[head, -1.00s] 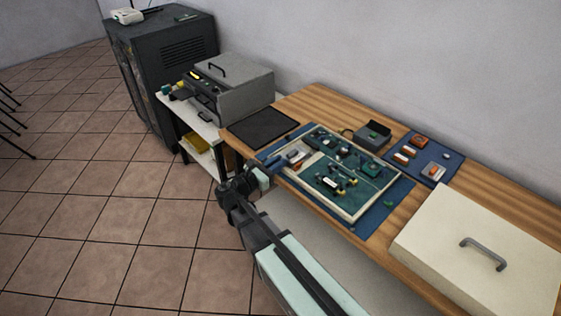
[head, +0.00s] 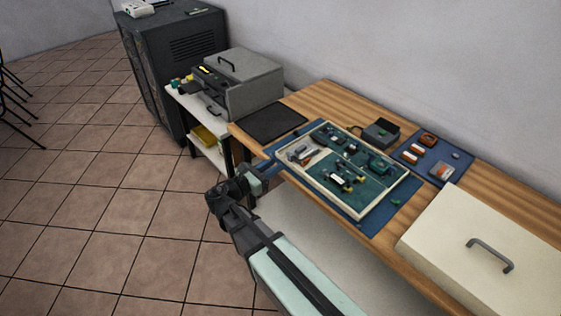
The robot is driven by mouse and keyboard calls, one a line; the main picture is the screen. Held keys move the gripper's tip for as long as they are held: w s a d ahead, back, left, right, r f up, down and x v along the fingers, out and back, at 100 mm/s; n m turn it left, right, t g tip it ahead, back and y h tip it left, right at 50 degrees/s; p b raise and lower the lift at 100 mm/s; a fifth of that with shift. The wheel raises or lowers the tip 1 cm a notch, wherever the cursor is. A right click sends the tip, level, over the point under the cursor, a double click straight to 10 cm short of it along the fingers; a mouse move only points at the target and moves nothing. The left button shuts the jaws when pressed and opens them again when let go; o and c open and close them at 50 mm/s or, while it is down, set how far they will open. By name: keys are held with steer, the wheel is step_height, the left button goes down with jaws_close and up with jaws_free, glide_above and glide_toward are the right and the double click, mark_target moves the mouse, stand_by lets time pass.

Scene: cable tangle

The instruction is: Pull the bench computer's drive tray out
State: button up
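The bench computer (head: 243,86) is a grey box with a black handle on top, standing on a small white stand. Its dark front panel (head: 208,88) faces left, with a yellow mark and a small dark handle (head: 211,109) low on it. I cannot tell the drive tray's outline or whether it is in or partly out. My gripper (head: 257,181) is beside the workbench's front edge, in front of and below the computer, well apart from it. Its fingers are too small and edge-on to show whether they are open, and I see nothing held.
The white stand (head: 188,101) has a yellow item on its lower shelf. A dark cabinet (head: 160,85) stands behind. The wooden bench (head: 325,95) carries a black mat (head: 271,122), a parts tray (head: 311,189) and a cream case (head: 470,225).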

steer(key=v, duration=0.8)
